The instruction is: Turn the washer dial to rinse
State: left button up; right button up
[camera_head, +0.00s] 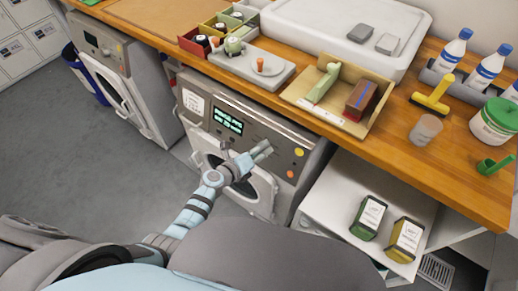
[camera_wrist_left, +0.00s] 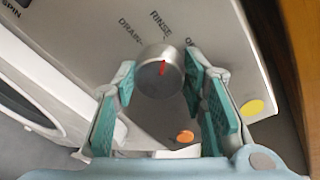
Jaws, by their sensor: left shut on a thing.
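The washer (camera_head: 240,123) stands under the wooden counter, with a lit display and a front door. My left gripper (camera_head: 262,152) reaches its control panel and hides the dial in the head view. In the left wrist view the round metal dial (camera_wrist_left: 160,78) sits between the fingertips of my left gripper (camera_wrist_left: 162,80), which is shut on it. The dial's red mark points up and slightly right, roughly at the RINSE label (camera_wrist_left: 160,20). DRAIN (camera_wrist_left: 130,32) is left of it, and a partly hidden label is right. My right gripper is not in view.
An orange button (camera_wrist_left: 185,136) and a yellow button (camera_wrist_left: 253,107) are on the panel near my fingers. The counter edge (camera_head: 330,133) overhangs above. A white shelf (camera_head: 335,190) with two labelled containers is to the right. Grey floor (camera_head: 90,165) is clear at left.

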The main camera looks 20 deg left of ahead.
pick_arm(q)
jog(key=shift+n, duration=0.4)
jog(key=o, duration=1.2)
jog(key=v, duration=1.2)
